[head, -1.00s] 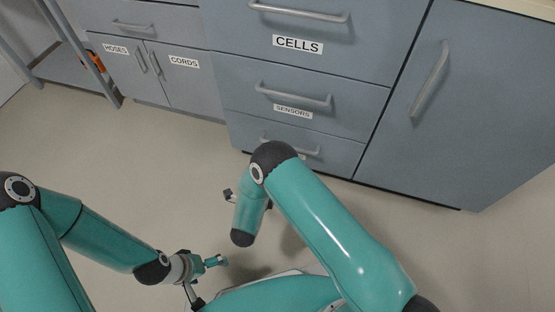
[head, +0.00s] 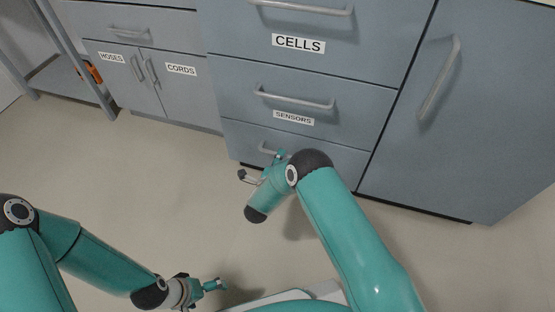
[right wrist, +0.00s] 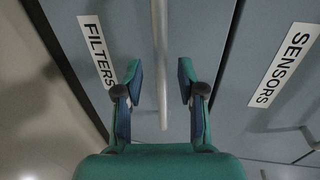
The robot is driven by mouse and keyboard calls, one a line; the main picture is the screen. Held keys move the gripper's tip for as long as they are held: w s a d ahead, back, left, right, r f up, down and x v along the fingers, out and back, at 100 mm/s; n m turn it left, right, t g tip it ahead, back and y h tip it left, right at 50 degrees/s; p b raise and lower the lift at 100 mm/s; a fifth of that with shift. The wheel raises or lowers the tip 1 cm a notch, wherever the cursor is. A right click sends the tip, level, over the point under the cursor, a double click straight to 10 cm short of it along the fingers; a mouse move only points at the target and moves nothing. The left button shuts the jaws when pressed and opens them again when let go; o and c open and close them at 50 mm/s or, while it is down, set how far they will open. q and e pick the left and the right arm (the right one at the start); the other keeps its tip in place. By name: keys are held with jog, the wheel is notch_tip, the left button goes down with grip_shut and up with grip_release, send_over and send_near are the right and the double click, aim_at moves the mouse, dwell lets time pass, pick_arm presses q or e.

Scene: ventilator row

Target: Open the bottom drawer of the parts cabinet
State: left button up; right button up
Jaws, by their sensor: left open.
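The bottom drawer (head: 239,141) of the grey-blue parts cabinet is shut, and part of its bar handle (head: 265,150) shows. My right gripper (right wrist: 160,82) is open, one finger on each side of the handle in the picture. I cannot tell whether the fingers reach around it. In the head view it is by the drawer (head: 262,167). My left gripper (head: 206,291) is open and empty, low over the floor.
Above are the shut SENSORS drawer (head: 350,112) and CELLS drawer (head: 375,35). A shut door (head: 480,110) is at right. A lower unit with HOSES and CORDS doors (head: 185,95) stands at left, beside a metal-legged rack (head: 75,60). The floor (head: 120,170) before the cabinets is clear.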

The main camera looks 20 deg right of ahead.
jog(key=shift+b+x, duration=0.4)
jog(key=shift+x, duration=1.05)
grip_shut()
